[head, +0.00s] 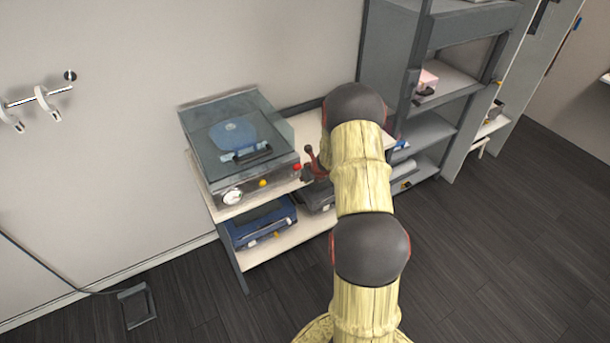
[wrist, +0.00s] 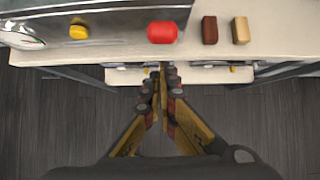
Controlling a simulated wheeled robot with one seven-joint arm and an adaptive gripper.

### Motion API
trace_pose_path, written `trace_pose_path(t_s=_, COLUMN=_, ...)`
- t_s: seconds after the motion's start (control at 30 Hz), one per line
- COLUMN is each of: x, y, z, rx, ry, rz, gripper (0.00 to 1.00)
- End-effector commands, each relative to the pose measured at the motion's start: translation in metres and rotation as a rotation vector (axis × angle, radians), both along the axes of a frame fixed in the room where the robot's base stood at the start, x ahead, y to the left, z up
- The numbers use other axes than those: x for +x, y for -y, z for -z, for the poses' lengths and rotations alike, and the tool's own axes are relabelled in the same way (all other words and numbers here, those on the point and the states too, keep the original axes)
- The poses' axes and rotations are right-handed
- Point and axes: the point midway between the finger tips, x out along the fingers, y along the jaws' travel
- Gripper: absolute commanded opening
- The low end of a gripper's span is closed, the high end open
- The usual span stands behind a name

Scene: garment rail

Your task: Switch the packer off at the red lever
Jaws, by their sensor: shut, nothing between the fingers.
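The packer (head: 212,112) is a grey metal box with a clear lid, standing on the table at the left in the head view. Its red lever (head: 297,167) is at the right end of the front panel. In the wrist view the red lever (wrist: 162,32) looks like a short rounded red piece on the panel's edge. My gripper (wrist: 161,72) is shut and empty, pointing towards the panel, with its tips apart from the lever in that picture. In the head view my gripper (head: 309,172) is partly hidden by my arm, close to the lever's right.
A yellow knob (wrist: 79,32) and a round gauge (wrist: 20,36) sit left of the lever. A brown block (wrist: 209,30) and a tan block (wrist: 241,30) lie right of it on the tabletop. A blue device (head: 262,222) is on the lower shelf. A grey cabinet (head: 392,45) stands right.

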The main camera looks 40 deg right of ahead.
Motion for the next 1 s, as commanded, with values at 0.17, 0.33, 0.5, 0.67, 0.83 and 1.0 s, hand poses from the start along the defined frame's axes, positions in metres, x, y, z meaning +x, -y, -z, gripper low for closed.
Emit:
trace_pose_path(t_s=0.17, x=0.004, y=0.000, z=-0.008, rx=0.001, ry=0.000, rz=-0.001, gripper=0.00)
trace_pose_path(t_s=0.33, x=0.009, y=0.001, z=-0.013, rx=0.001, ry=0.000, rz=-0.001, gripper=0.00)
trace_pose_path(t_s=0.5, x=0.014, y=0.003, z=-0.017, rx=0.000, ry=0.001, rz=-0.001, gripper=0.00)
trace_pose_path(t_s=0.67, x=0.018, y=0.003, z=-0.019, rx=0.001, ry=0.001, rz=-0.001, gripper=0.00)
trace_pose_path(t_s=0.83, x=0.020, y=0.004, z=-0.021, rx=0.001, ry=0.001, rz=-0.001, gripper=0.00)
trace_pose_path(t_s=1.0, x=0.021, y=0.004, z=-0.022, rx=0.001, ry=0.001, rz=-0.001, gripper=0.00)
